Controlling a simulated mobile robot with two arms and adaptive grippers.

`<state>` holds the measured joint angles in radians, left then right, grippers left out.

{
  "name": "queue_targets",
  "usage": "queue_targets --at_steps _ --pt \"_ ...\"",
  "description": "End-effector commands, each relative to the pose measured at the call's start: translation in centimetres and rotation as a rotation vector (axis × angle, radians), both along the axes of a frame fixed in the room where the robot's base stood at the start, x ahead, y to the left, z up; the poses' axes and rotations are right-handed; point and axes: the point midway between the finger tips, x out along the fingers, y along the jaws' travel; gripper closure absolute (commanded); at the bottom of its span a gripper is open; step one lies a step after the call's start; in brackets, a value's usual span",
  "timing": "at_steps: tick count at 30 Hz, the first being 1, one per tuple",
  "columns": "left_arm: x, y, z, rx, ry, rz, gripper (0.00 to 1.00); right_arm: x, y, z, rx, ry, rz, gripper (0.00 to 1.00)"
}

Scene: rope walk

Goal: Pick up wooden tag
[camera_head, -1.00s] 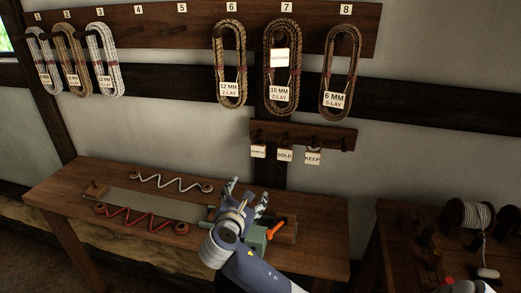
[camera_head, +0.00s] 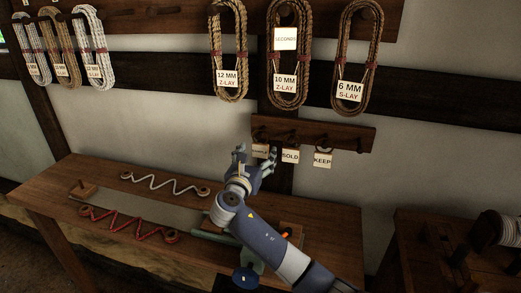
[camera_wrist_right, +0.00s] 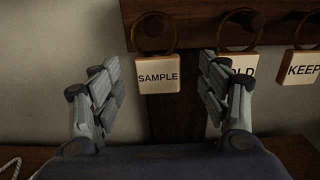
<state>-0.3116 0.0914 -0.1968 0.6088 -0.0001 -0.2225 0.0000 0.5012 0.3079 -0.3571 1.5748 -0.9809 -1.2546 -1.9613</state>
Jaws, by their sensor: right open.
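Three pale wooden tags hang by rings from a small dark peg rail. The SAMPLE tag (camera_wrist_right: 158,86) is centred between my right gripper's fingers in the right wrist view. In the head view the SAMPLE tag (camera_head: 260,151) is partly hidden by the fingers. The SOLD tag (camera_head: 290,156) hangs just right of it, and the KEEP tag (camera_head: 322,159) further right. My right gripper (camera_head: 255,159) is open and empty, its fingers pointing at the SAMPLE tag. In the right wrist view, its right finger covers part of the SOLD tag (camera_wrist_right: 243,72). My left gripper is out of view.
The peg rail (camera_head: 350,139) is fixed to the wall above a wooden bench (camera_head: 75,226). White cord (camera_head: 160,182) and red cord (camera_head: 125,222) zigzag on the bench. Coiled ropes hang above, including the 6 MM coil (camera_head: 357,60). A darker table stands at right.

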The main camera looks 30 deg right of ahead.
Motion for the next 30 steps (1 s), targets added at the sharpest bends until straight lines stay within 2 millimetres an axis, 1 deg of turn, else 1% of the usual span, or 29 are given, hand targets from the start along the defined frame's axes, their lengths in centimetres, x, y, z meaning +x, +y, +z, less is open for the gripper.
queue_targets --at_steps 5,9,14,19,20,21,23,24,25,30 --pt "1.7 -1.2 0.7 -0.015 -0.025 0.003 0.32 1.7 -1.7 0.4 -0.001 -0.001 -0.002 0.31" --pt "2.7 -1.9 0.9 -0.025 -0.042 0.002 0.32 2.8 -2.9 0.2 0.001 -0.001 -0.001 0.31" --pt "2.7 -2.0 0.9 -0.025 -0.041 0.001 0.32 3.3 -3.4 0.1 0.001 0.0 0.001 0.31" --pt "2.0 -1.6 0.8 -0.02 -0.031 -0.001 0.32 3.3 -3.4 0.1 0.002 -0.001 0.001 0.31" --pt "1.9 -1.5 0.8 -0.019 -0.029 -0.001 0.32 3.3 -3.4 0.1 0.002 -0.001 0.001 0.33" --pt "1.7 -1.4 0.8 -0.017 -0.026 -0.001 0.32 3.3 -3.4 0.1 0.002 -0.001 0.001 0.42" --pt "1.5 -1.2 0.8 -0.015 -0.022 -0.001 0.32 3.3 -3.4 0.1 0.002 -0.001 0.001 0.56" --pt "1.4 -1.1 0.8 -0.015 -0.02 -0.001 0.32 3.3 -3.4 0.1 0.002 -0.001 0.001 0.65" --pt "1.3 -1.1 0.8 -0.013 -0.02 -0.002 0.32 3.3 -3.4 0.1 0.002 -0.001 0.001 0.72" --pt "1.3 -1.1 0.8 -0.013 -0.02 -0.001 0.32 3.3 -3.4 0.1 0.001 0.0 0.001 0.72"
